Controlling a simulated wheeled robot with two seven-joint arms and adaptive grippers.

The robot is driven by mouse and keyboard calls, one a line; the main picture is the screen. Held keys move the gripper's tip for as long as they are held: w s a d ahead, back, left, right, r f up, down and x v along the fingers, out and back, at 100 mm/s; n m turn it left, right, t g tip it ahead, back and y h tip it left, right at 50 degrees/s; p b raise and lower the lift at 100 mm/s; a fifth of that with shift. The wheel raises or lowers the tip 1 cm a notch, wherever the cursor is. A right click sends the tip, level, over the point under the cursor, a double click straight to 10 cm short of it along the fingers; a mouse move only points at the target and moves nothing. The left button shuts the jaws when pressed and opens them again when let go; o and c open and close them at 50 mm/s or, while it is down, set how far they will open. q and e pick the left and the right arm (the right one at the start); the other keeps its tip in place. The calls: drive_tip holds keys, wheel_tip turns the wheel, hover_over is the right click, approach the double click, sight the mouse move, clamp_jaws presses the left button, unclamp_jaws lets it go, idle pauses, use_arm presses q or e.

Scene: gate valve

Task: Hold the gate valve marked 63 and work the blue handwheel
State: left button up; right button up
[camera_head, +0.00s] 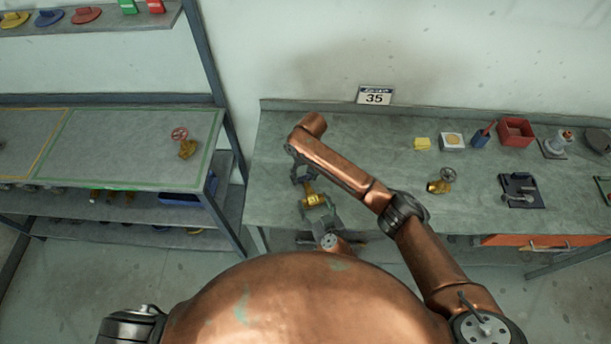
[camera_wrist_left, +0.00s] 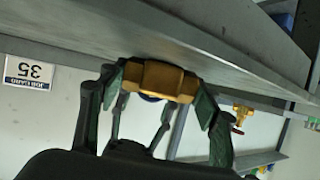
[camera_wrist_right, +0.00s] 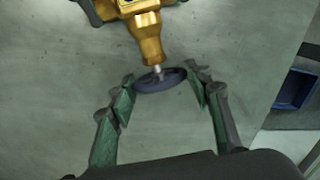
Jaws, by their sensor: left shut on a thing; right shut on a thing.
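A brass gate valve (camera_head: 313,197) is held over the near left part of the right bench, between my two grippers. My left gripper (camera_head: 320,211) is shut on its brass body, which also shows between the fingers in the left wrist view (camera_wrist_left: 165,81). My right gripper (camera_head: 302,174) comes from the far side. In the right wrist view its fingers are shut on the dark blue handwheel (camera_wrist_right: 160,80), one at each side of the rim. The brass body (camera_wrist_right: 147,35) is beyond the handwheel there. No 63 mark is readable on the valve.
The right bench (camera_head: 380,150) also bears a brass valve with a grey handwheel (camera_head: 440,180), a red bin (camera_head: 515,132) and a dark fixture (camera_head: 520,190). A placard reading 35 (camera_head: 376,95) stands behind. A red-wheeled valve (camera_head: 185,143) is on the left table.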

drive_tip(key=shift+s+a+t+h, duration=0.15)
drive_tip(key=shift+t+h, duration=0.25)
drive_tip(key=shift+h, duration=0.7)
drive_tip(key=o, duration=1.2)
drive_tip(key=r, duration=0.4)
drive_tip(key=a+r, duration=0.1)
drive_tip(key=r, duration=0.6)
drive_tip(key=shift+s+a+r, duration=0.15)
drive_tip(key=shift+a+r, duration=0.15)
drive_tip(key=shift+r, duration=0.1)
use_arm(q)
drive_tip(key=o, duration=1.4)
drive_tip(key=shift+c, duration=0.2)
